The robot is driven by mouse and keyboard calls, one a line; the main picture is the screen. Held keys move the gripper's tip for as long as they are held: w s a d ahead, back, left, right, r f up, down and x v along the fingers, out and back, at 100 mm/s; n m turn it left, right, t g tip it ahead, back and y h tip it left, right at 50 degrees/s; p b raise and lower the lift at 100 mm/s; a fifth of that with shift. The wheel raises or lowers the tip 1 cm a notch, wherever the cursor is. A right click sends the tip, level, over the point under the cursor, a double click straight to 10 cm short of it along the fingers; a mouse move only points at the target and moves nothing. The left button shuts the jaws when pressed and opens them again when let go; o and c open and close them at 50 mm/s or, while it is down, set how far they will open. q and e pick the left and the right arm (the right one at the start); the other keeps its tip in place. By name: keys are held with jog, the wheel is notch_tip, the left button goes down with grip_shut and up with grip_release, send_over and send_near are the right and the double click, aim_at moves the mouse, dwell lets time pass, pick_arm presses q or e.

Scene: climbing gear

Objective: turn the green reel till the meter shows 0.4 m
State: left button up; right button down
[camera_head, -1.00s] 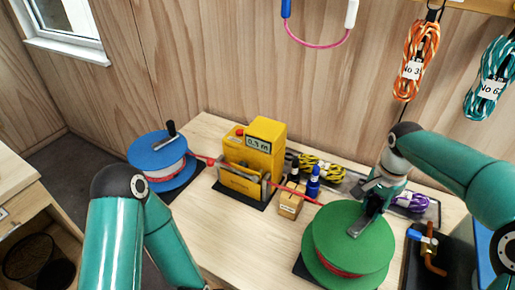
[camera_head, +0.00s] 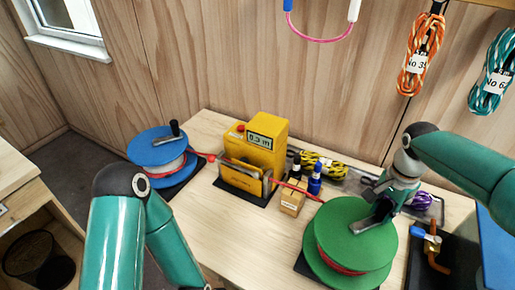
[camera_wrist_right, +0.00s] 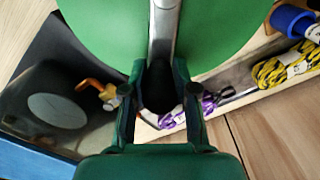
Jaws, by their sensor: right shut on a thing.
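The green reel (camera_head: 349,240) lies flat at the front right of the bench, with red cord wound under its top disc. My right gripper (camera_head: 383,212) is shut on the handle of the reel's crank. In the right wrist view the dark handle (camera_wrist_right: 158,92) is between the fingers, and the grey crank arm (camera_wrist_right: 164,30) runs over the green disc. The yellow meter (camera_head: 264,145) stands mid-bench; its small display appears to read 0.3 m. Red cord passes from the blue reel (camera_head: 157,149) through the meter to the green reel. My left gripper is out of the picture.
Behind is a tray with a yellow rope coil (camera_head: 325,165) and a purple one. An orange hook-like part (camera_head: 434,252) lies right of the reel. The front bench is clear.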

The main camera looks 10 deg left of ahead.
aim_at(383, 242)
jog(key=shift+s+f, duration=0.2)
jog(key=shift+f, duration=0.15)
dwell(0.4)
jog(key=shift+s+d+b, duration=0.3)
jog(key=shift+s+b, duration=0.3)
jog(key=shift+b, duration=0.1)
jog(key=shift+s+d+b, duration=0.15)
jog(key=shift+s+b, duration=0.2)
jog(key=shift+s, duration=0.45)
dwell(0.4)
jog(key=shift+s+b, duration=0.7)
jog(key=shift+b, duration=0.05)
jog(key=shift+s+r+b, duration=0.1)
jog(key=shift+s+b, duration=0.2)
jog(key=shift+s, duration=0.4)
dwell(0.6)
